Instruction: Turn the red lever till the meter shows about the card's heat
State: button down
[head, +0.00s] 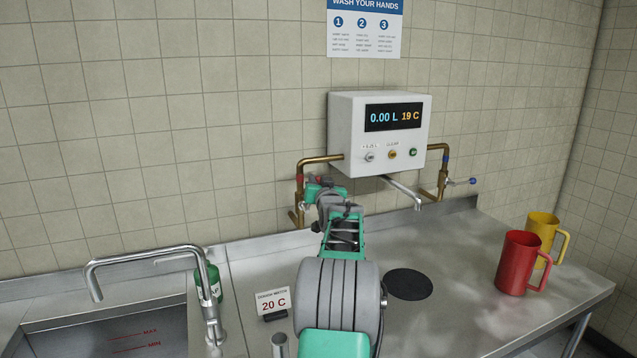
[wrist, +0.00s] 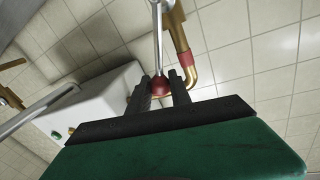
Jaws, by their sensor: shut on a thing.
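The white meter box (head: 379,134) is on the tiled wall in the head view; its display (head: 394,116) reads 0.00 L and 19 C. The card (head: 274,302) on the counter reads 20 C. My gripper (head: 312,186) is at the brass pipe left of the box, where a bit of red shows; my arm hides most of the lever there. In the wrist view my gripper's dark fingers (wrist: 161,88) are shut on the red lever, whose round red end (wrist: 160,85) shows between them. A metal rod runs up from it beside the brass pipe (wrist: 180,40).
A spout (head: 404,192) juts from under the box, above a dark round plate (head: 410,284). A red jug (head: 517,263) and a yellow jug (head: 541,230) stand at right. A sink tap (head: 150,254) and a green bottle (head: 207,283) are at left.

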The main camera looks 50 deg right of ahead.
jog(key=shift+s+d+f+b, duration=0.15)
jog(key=shift+f+b, duration=0.15)
jog(key=shift+b, duration=0.5)
jog(key=shift+d+r+m, duration=0.1)
jog(key=shift+m, duration=0.2)
jog(key=shift+r, duration=0.1)
jog(key=c, duration=1.2)
grip_release()
jog(key=shift+s+a, duration=0.25)
jog(key=shift+s, duration=0.1)
jog(key=b+v, duration=0.3)
jog(key=v, duration=0.4)
